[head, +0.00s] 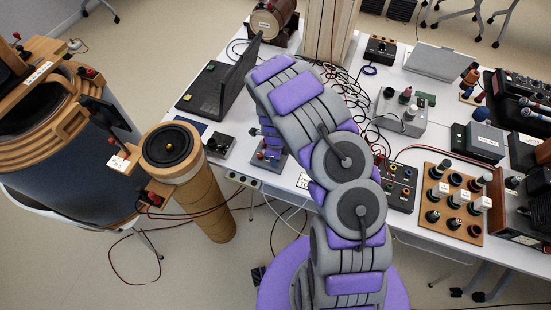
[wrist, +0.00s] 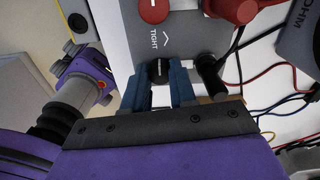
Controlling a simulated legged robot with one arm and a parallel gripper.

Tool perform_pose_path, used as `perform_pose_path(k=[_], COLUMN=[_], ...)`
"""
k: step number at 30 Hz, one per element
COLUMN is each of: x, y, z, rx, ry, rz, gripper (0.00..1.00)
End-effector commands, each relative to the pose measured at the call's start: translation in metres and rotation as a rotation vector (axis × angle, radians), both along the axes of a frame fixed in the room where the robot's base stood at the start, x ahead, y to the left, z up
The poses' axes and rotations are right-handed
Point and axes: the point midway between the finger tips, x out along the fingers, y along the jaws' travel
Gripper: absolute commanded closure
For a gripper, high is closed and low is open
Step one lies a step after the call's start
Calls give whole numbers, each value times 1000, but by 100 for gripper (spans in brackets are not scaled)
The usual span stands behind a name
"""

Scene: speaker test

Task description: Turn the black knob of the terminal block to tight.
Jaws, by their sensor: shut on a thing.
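The grey terminal block (wrist: 192,36) fills the top of the wrist view, with the word TIGHT and a chevron arrow on its face. Its black knob (wrist: 157,70), with a pale line on it, sits between the blue fingers of my gripper (wrist: 160,76). The fingers are closed on the knob's sides. A red knob (wrist: 153,10) is on the same face above, apart from the fingers. In the head view the terminal block (head: 276,161) shows small on the table's front edge, partly behind my arm; the black knob is hidden there.
In the head view a dark laptop-like device (head: 213,88) stands left on the white table (head: 330,135). A wooden board of knobs (head: 456,204) lies right.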

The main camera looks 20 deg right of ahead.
Motion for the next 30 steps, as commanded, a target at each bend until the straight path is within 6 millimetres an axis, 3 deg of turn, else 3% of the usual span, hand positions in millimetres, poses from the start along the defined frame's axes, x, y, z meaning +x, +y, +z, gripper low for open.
perform_pose_path(k=[15,30], x=[4,2], y=[-1,-1], z=[1,1], rx=[0,0], ry=[-12,-7], rz=[-329,-386], gripper=[100,100])
